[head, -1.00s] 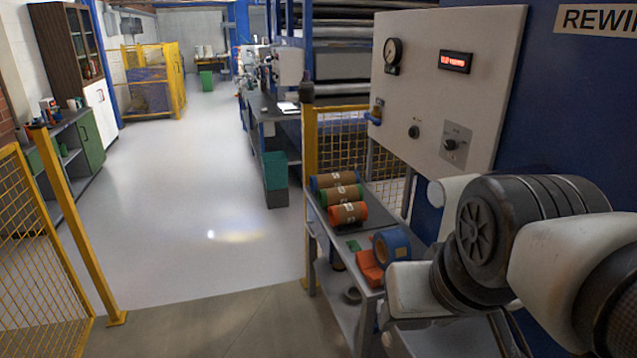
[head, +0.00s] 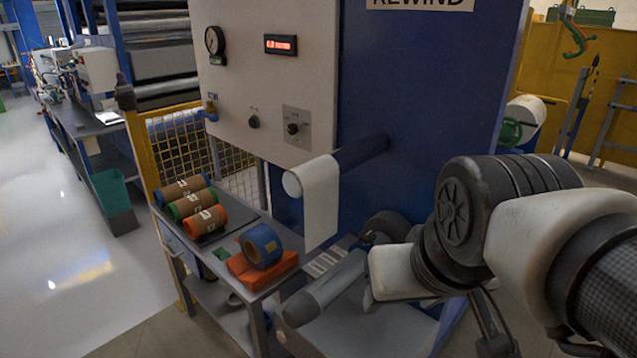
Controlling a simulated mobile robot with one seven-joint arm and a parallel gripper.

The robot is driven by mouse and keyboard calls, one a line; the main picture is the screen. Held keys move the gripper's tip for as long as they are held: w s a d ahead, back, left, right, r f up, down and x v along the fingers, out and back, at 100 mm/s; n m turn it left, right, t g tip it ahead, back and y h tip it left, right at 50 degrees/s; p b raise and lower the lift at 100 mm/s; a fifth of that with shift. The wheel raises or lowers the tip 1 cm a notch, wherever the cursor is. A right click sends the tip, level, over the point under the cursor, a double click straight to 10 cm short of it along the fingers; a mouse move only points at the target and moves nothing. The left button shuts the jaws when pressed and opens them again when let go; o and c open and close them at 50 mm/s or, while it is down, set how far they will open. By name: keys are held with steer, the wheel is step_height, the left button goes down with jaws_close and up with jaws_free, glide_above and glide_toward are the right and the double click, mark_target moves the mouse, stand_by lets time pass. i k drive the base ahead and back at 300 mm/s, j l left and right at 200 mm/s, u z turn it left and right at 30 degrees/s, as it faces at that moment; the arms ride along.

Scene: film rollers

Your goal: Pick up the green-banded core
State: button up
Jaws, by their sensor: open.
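The green-banded core (head: 190,204) is a brown cardboard tube with green ends and a pale label. It lies on its side on the dark top of the small table, between the blue-banded core (head: 182,188) behind it and the orange-banded core (head: 205,221) in front. My arm comes in from the right, well apart from the cores. A dark pronged part at the bottom right appears to be my gripper (head: 492,335). It is partly cut off by the frame edge, and I see nothing held in it.
On the near end of the grey table stands a blue roll (head: 262,246) on an orange block (head: 247,272). The rewind machine (head: 420,90) rises behind, with a white roll (head: 318,200) sticking out. A yellow mesh fence (head: 180,148) is behind the table; open floor lies left.

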mark_target(182, 208)
steer(key=k+l+z, duration=0.15)
steer(key=k+z, duration=0.3)
steer(key=k, duration=0.2)
steer(key=i+j+z, duration=0.1)
steer(key=z, duration=0.3)
steer(key=j+z, duration=0.4)
steer(key=i+j, duration=0.1)
steer(key=j, duration=0.65)
steer(key=i+j, duration=0.1)
steer(key=j, duration=1.35)
steer(key=i+j, duration=0.15)
steer(key=j, duration=0.6)
steer(key=i+j, duration=0.1)
steer(key=j, duration=0.65)
steer(key=i+j, duration=0.1)
steer(key=j, duration=0.6)
